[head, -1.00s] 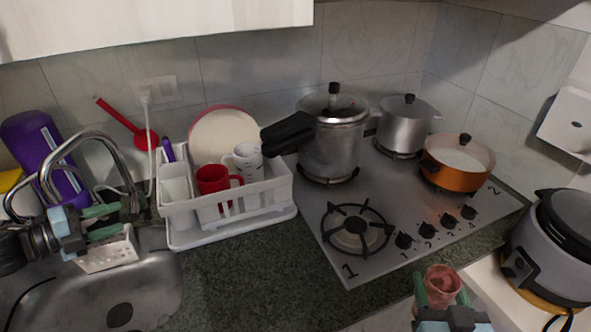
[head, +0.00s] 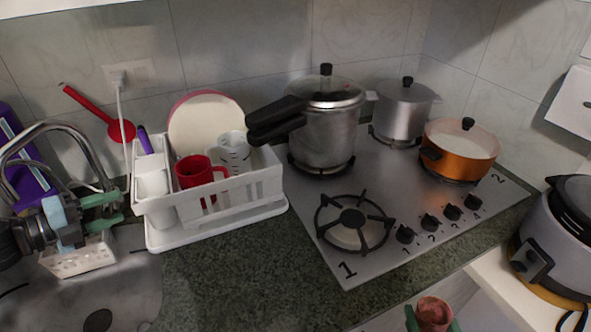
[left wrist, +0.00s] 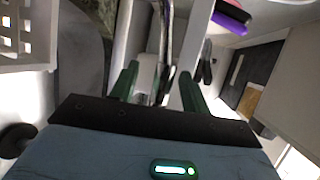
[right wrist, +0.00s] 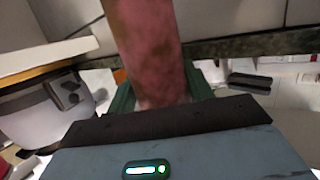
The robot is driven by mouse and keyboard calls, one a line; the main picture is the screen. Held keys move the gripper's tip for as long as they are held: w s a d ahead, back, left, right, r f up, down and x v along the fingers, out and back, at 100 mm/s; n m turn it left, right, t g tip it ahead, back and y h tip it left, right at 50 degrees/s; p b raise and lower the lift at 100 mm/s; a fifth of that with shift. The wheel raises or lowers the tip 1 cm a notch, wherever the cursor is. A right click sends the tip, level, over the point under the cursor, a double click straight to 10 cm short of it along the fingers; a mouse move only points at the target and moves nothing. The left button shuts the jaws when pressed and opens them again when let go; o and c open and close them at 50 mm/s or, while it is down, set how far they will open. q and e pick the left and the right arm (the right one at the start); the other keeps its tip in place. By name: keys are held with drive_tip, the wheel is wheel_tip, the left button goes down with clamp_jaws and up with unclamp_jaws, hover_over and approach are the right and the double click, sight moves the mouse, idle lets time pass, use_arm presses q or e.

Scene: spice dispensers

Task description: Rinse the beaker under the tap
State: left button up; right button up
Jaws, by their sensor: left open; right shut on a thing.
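A reddish, mottled, open-topped cup (head: 435,312), which looks like a stained beaker, is in my right gripper (head: 432,318) at the bottom edge of the head view. The right wrist view shows its side (right wrist: 145,45) upright between the fingers. My left gripper (head: 118,208) is open at the sink, just in front of the curved metal tap (head: 82,142). In the left wrist view, metal pipe (left wrist: 166,45) shows between the open fingers (left wrist: 157,82); I cannot tell whether they touch it. No running water is visible.
The sink (head: 125,285) lies below the left gripper, with a white perforated holder (head: 80,258) at it. A white dish rack (head: 215,230) holds a red mug (head: 195,172) and a white marked cup (head: 234,150). The hob (head: 330,262) carries pots. The counter (head: 235,290) before the rack is clear.

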use_arm(q)
drive_tip(key=shift+b+x, duration=0.45)
drive_tip(key=shift+x, duration=0.45)
use_arm(e)
drive_tip(key=shift+s+f, duration=0.25)
drive_tip(key=shift+f, duration=0.85)
use_arm(q)
drive_tip(key=shift+r, duration=0.1)
clamp_jaws()
